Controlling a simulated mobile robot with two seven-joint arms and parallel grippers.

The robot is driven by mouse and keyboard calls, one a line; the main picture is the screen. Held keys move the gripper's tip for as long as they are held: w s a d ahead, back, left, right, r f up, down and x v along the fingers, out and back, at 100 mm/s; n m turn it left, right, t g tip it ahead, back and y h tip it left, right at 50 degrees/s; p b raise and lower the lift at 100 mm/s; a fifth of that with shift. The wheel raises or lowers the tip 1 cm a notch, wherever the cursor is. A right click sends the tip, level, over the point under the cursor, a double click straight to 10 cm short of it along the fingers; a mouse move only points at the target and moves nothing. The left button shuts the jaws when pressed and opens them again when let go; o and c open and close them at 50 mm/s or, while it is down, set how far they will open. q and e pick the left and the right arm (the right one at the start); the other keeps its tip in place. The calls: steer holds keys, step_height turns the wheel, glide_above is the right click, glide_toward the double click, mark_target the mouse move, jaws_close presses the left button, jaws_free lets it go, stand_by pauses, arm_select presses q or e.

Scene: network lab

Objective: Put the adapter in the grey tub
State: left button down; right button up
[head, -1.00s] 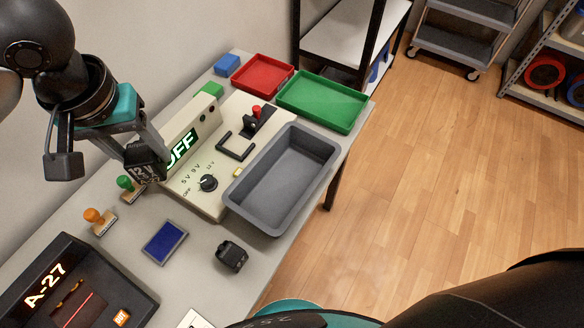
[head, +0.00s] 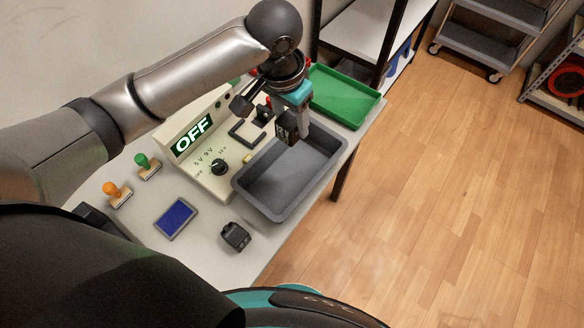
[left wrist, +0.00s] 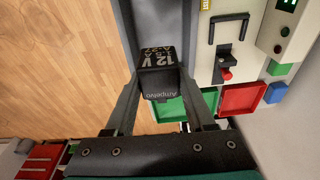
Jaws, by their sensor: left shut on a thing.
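A black adapter marked 12 V (left wrist: 158,76) is between the fingers of my left gripper (left wrist: 160,88) in the left wrist view. In the head view my left gripper (head: 292,122) is shut on the adapter (head: 287,128) and holds it over the far end of the grey tub (head: 262,200). The tub stands empty on the table. My right gripper is not in view.
A power supply panel reading OFF (head: 192,136) stands left of the tub. A green tray (head: 345,98) is behind the tub. Green (head: 147,166) and orange (head: 117,194) stamps and a blue ink pad (head: 175,218) are at the left.

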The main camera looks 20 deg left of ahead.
mark_target(285, 141)
arm_select(q)
step_height(285, 141, down, 14)
steer(key=b, duration=0.3)
steer(key=shift+r, duration=0.1)
step_height(285, 141, down, 3)
steer(key=shift+f+b, duration=0.2)
steer(key=shift+b, duration=0.6)
steer(key=shift+f, duration=0.3)
steer(key=shift+f, duration=0.1)
steer(key=shift+c, duration=1.2)
jaws_free()
steer(key=shift+f, duration=0.1)
steer(key=shift+s+a+r+p, duration=0.25)
steer(key=shift+r+p, duration=0.35)
steer(key=shift+r, duration=1.45)
steer(key=shift+s+r+p, duration=0.3)
steer(key=shift+r+p, duration=0.35)
steer(key=shift+r, duration=1.4)
steer(key=shift+s+a+r+p, duration=0.25)
steer(key=shift+r+p, duration=0.35)
steer(key=shift+r, duration=1.45)
